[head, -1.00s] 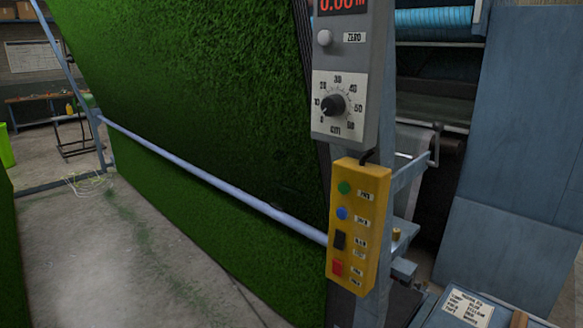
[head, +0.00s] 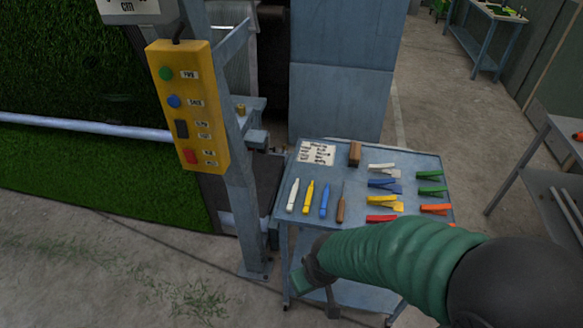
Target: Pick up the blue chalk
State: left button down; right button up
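The blue chalk (head: 325,200) lies on the top of a blue-grey cart (head: 283,207), in a row near its left side. A yellow chalk (head: 308,197) and a white chalk (head: 293,195) lie to its left, and a brown stick (head: 341,209) lies to its right. My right gripper (head: 315,285) is in front of the cart, below the row of chalks in the picture and apart from the blue chalk. Its fingers are small and dark, and I cannot tell whether they are open. My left gripper is not in view.
Several coloured clips (head: 383,184) lie on the cart's right half, near a brown block (head: 355,153) and a written card (head: 316,153). A yellow button box (head: 187,105) hangs on a post left of the cart. Another table (head: 565,145) stands at right.

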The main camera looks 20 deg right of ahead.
aim_at(323, 208)
jog(key=i+l+u, duration=0.1)
jog(key=l, duration=0.25)
jog(key=i+l+u, duration=0.25)
jog(key=l, duration=0.45)
jog(key=i+l+u, duration=0.1)
jog(key=l, duration=0.25)
